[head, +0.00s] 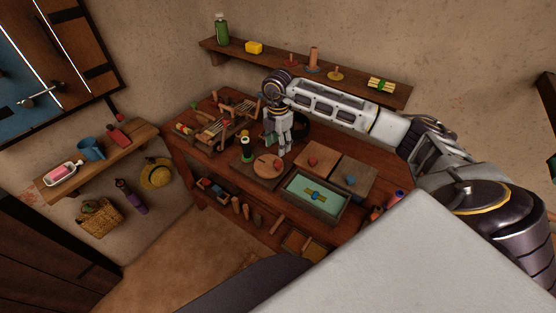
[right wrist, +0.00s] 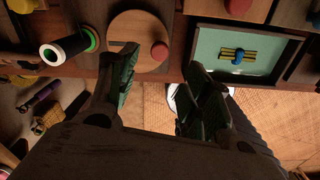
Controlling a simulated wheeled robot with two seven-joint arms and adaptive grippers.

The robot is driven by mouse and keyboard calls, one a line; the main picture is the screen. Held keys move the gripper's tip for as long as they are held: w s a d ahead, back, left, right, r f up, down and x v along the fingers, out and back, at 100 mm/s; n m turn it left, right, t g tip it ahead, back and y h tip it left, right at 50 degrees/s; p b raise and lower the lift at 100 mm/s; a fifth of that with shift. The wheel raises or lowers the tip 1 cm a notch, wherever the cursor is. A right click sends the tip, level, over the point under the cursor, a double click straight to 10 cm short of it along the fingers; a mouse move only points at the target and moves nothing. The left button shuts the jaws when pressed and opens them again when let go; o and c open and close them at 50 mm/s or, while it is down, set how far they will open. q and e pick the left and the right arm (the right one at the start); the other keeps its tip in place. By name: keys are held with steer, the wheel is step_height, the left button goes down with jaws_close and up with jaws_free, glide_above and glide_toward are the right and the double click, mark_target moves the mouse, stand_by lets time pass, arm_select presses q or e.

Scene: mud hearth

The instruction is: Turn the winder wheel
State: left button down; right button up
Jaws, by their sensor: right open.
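The winder wheel (head: 266,168) is a round, light wooden disc with a red knob (head: 278,163) near its right edge. It lies flat on a dark board on the workbench. In the right wrist view the wheel (right wrist: 132,38) is at the top centre, with its red knob (right wrist: 159,51) at its lower right. My right gripper (head: 283,150) points down just behind and to the right of the wheel in the head view. In the right wrist view its fingers (right wrist: 160,70) are spread, with nothing between them, near the knob. Contact cannot be told. My left gripper is not in view.
A green-lined tray (head: 327,205) with a blue and yellow piece lies to the right. Boards with a red knob (head: 312,162) and a blue knob (head: 350,180) sit behind it. A wooden rack (head: 222,124) stands at left.

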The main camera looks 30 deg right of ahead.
mark_target(278, 162)
step_height(278, 162, down, 9)
steer(key=shift+f+p, duration=0.1)
steer(key=shift+p, duration=0.45)
steer(key=shift+c, duration=0.5)
steer(key=c, duration=0.9)
steer(key=shift+c, duration=0.2)
steer(key=shift+d, duration=0.1)
